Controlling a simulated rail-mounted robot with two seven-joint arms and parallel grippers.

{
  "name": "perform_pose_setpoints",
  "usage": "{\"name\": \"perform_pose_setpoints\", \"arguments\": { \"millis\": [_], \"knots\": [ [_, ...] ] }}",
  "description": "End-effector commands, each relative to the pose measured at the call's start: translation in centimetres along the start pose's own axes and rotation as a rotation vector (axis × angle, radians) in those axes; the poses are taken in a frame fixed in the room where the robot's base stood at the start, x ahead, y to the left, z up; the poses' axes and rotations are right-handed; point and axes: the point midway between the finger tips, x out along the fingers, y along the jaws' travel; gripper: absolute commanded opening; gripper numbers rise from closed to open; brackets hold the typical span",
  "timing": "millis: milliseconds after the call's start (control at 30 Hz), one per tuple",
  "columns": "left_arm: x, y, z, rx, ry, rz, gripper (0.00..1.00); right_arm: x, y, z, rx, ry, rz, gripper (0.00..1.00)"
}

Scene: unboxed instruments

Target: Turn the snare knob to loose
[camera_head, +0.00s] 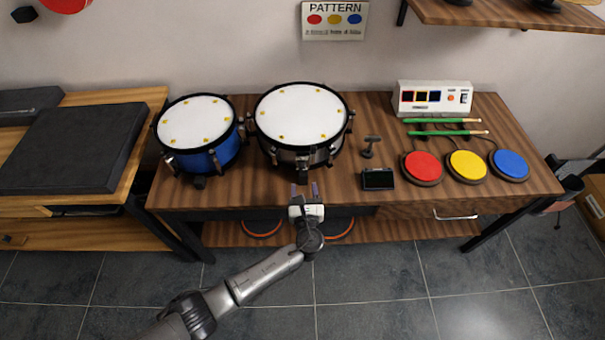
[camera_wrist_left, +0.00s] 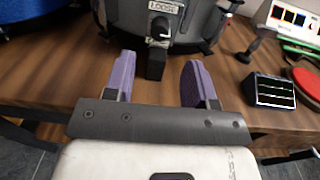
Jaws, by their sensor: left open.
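The snare drum (camera_head: 302,115), with a white head and a dark grey shell, stands on the wooden table. Its front shell also shows at the top of the left wrist view (camera_wrist_left: 196,28). There a small dark knob (camera_wrist_left: 160,28) sits below a label reading LOOSE (camera_wrist_left: 164,7). A light mark shows on the knob, but its exact pointing is too small to tell. My left gripper (camera_head: 304,188) is in front of the drum at the table's front edge. In the left wrist view its purple fingers (camera_wrist_left: 158,72) are apart and empty, short of the knob. My right gripper is not in view.
A blue drum (camera_head: 212,155) stands left of the snare. To the right are a small dark screen (camera_head: 378,179), a small black stand (camera_head: 370,148), red, yellow and blue pads (camera_head: 467,165), green sticks (camera_head: 440,121) and a white control box (camera_head: 434,98). A dark block (camera_wrist_left: 156,65) hangs below the knob.

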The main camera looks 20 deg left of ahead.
Motion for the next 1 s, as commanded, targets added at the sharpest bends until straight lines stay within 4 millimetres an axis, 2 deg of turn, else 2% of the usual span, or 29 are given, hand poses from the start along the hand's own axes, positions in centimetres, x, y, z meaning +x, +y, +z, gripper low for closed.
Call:
{"name": "perform_pose_setpoints", "arguments": {
  "millis": [33,200,400,600,900,1000],
  "knots": [
    [1.1,0.0,-0.1,0.0,-0.002,0.001,0.51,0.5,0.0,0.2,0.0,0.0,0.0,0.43],
    [3.7,0.0,-0.1,-0.002,-0.001,0.001,0.51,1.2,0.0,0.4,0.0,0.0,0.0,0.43],
    [5.8,0.0,-0.1,-0.001,-0.001,0.001,0.51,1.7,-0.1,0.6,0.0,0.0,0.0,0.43],
    [6.6,0.0,0.0,-0.001,0.001,0.0,0.51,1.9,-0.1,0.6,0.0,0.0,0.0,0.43],
    [6.7,0.0,0.0,-0.002,0.001,0.0,0.51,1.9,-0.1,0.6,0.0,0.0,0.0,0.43],
    [6.7,0.0,0.0,-0.002,0.001,0.0,0.42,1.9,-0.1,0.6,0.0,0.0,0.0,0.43]
  ]
}}
